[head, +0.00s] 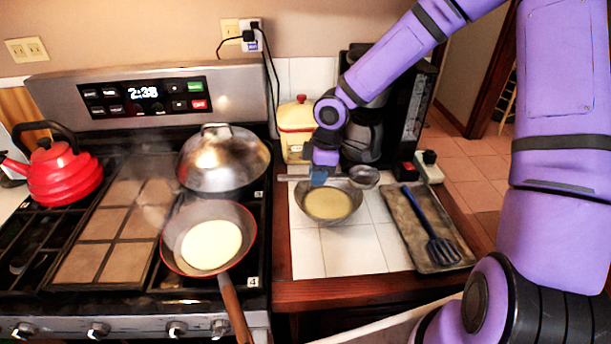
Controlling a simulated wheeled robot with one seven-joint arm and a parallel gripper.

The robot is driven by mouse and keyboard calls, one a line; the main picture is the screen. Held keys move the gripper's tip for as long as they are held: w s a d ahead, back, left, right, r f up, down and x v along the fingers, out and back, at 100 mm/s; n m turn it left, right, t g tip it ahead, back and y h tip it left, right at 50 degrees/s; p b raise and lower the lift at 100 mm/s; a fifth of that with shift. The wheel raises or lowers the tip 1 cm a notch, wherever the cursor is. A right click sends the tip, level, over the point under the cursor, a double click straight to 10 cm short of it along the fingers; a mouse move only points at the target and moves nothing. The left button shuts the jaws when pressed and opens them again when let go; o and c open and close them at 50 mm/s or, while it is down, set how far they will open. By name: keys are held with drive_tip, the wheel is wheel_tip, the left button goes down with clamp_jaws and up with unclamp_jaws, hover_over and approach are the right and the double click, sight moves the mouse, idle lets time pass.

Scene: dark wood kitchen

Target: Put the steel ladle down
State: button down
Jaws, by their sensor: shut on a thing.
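The steel ladle (365,176) is in the head view, right of centre, with its round cup to the right and a thin handle end to the left. My gripper (319,178) is shut on the ladle's handle, between the handle end and the cup. The ladle looks roughly level, over or just behind the back rim of a metal bowl of pale batter (328,203). I cannot tell whether the ladle touches the bowl's rim. My gripper's fingertips hide part of the handle.
White tiled counter (373,250) is clear in front of the bowl. A tray (403,239) with a blue spatula (437,236) lies right. A coffee maker (362,137) and yellow canister (296,128) stand behind. Left, the stove holds a pan with batter (177,235), lidded pot (222,165) and red kettle (62,177).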

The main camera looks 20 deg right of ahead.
drive_tip(key=shift+f, duration=0.25)
drive_tip(key=shift+f, duration=0.1)
drive_tip(key=shift+f, duration=0.35)
drive_tip(key=shift+f, duration=0.2)
drive_tip(key=c, duration=1)
unclamp_jaws()
drive_tip(key=shift+r, duration=0.1)
wheel_tip(320, 180, up, 13)
drive_tip(key=d, duration=0.2)
drive_tip(key=shift+s, duration=0.3)
